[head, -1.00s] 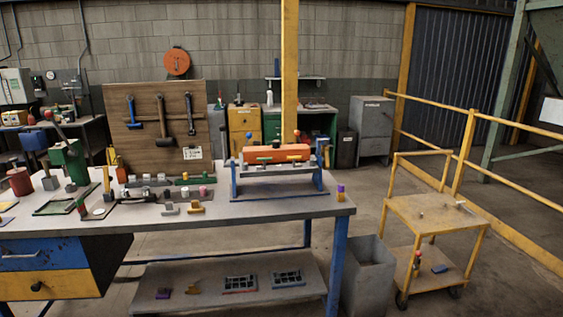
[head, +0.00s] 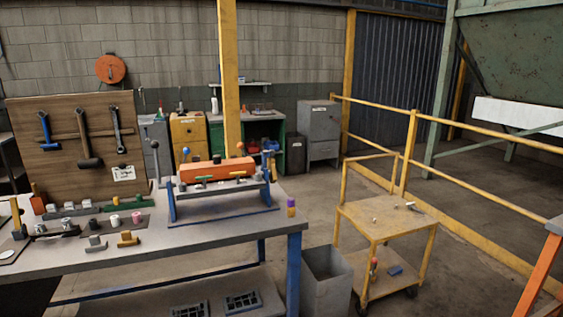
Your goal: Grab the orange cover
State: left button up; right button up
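The orange cover (head: 217,170) is a long orange block-like piece lying on top of a blue-framed stand (head: 222,200). The stand is on the right part of the workbench (head: 180,240). Small green handles show along the stand's front, below the cover. Small knobs on rods, one blue and one orange, stand close to the cover. Neither of my grippers is in view.
A yellow cart (head: 385,222) stands right of the bench, with a grey bin (head: 326,277) between them. A yellow railing (head: 470,180) runs behind the cart. A tool board (head: 80,145) rises at the bench's left.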

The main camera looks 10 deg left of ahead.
aim_at(219, 168)
jog(key=z, duration=0.6)
jog(key=i, duration=1.1)
jog(key=z, duration=0.3)
jog(key=i, duration=1.25)
jog(key=u, duration=1.15)
jog(key=i, duration=0.75)
jog(key=u, duration=1.15)
jog(key=i, duration=0.2)
jog(key=u, duration=0.1)
